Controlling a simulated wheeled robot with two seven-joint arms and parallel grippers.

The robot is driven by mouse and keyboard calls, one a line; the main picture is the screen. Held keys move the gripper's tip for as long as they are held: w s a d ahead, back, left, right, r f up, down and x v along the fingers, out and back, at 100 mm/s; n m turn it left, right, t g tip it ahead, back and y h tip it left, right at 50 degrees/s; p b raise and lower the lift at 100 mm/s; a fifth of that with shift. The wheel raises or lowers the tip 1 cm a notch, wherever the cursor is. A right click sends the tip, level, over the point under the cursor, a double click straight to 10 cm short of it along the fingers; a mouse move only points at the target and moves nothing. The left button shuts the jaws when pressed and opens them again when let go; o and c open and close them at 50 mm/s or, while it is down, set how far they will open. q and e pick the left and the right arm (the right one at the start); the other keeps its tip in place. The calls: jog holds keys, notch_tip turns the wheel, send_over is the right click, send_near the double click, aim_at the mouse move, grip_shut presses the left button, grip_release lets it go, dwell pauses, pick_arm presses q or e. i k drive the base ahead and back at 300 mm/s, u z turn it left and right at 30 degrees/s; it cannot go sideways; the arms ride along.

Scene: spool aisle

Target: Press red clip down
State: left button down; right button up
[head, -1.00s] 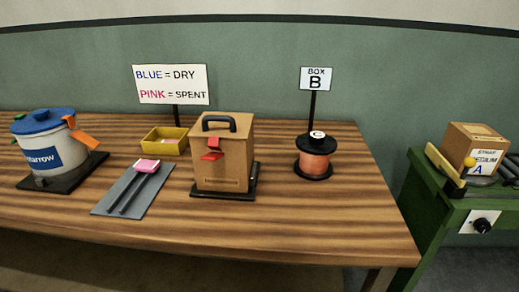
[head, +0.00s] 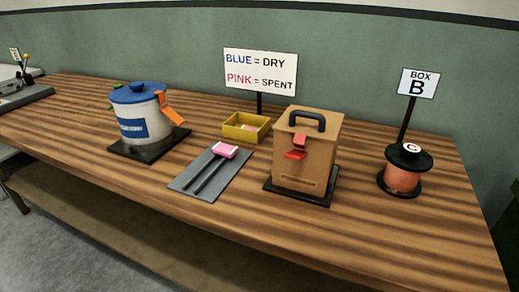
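A tan box (head: 318,151) with a black top handle stands on a black base plate on the wooden table. On its front a red clip (head: 296,154) sticks outward, with a second red piece (head: 300,138) just above it. The two red parts look apart, with the lower one tilted out from the box face. Neither of my grippers is in the head view.
A yellow tray (head: 246,136), a white pot with blue lid (head: 140,93), a copper spool (head: 404,176) and sign posts stand around. The front table strip is clear.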

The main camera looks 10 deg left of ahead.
aim_at(294, 154)
jog(key=u, duration=2.2)
jog(key=k, duration=1.4)
jog(key=z, duration=0.95)
